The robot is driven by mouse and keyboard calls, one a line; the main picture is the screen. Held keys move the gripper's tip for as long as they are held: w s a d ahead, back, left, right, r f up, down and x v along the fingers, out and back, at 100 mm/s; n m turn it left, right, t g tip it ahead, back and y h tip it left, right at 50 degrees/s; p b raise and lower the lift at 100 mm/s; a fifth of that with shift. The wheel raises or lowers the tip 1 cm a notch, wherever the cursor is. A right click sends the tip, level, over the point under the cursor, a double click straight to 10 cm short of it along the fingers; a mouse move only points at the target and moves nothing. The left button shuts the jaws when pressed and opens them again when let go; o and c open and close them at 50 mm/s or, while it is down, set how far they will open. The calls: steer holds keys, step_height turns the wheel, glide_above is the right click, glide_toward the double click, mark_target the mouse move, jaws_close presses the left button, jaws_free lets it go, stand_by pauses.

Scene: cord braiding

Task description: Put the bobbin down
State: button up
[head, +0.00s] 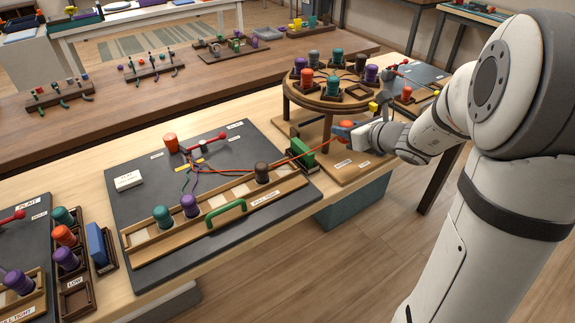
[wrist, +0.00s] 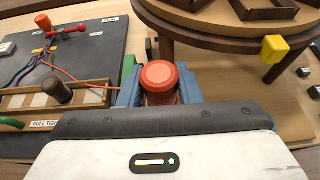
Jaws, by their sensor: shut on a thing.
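My gripper (head: 344,131) is shut on an orange-red bobbin (wrist: 160,76), with a blue finger on each side of it. A red cord (head: 290,158) runs from this bobbin left to the knot of cords on the dark braiding board (head: 130,222). The bobbin is right of the board, close to the round wooden stand (head: 327,104); I cannot tell whether it touches anything below. On the board's wooden rail (head: 280,195) stand a teal bobbin (head: 162,217), a purple bobbin (head: 189,206) and a brown bobbin (head: 262,173).
The round stand holds several bobbins in square holders, and a yellow block (wrist: 275,48) sits at its rim. A green block (head: 301,154) and a green handle (head: 226,215) are near the rail. At left is a small bobbin tray (head: 74,301).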

steer(key=shift+d, duration=0.1)
steer(key=shift+a+r, duration=0.1)
steer(key=shift+a, duration=0.3)
steer(key=s+a+r+n+g+y, duration=0.1)
steer(key=s+a+n+g+y, duration=0.15)
steer(key=a, duration=1.25)
steer(key=b, duration=0.1)
glide_above(284, 171)
steer(key=shift+n, duration=0.35)
step_height(284, 171, down, 5)
steer(key=shift+f, duration=0.15)
steer(key=shift+y, duration=0.25)
steer(key=shift+f+b, duration=0.45)
steer(key=shift+f, duration=1.65)
steer(key=shift+f+b, duration=0.35)
steer(key=shift+b, duration=0.15)
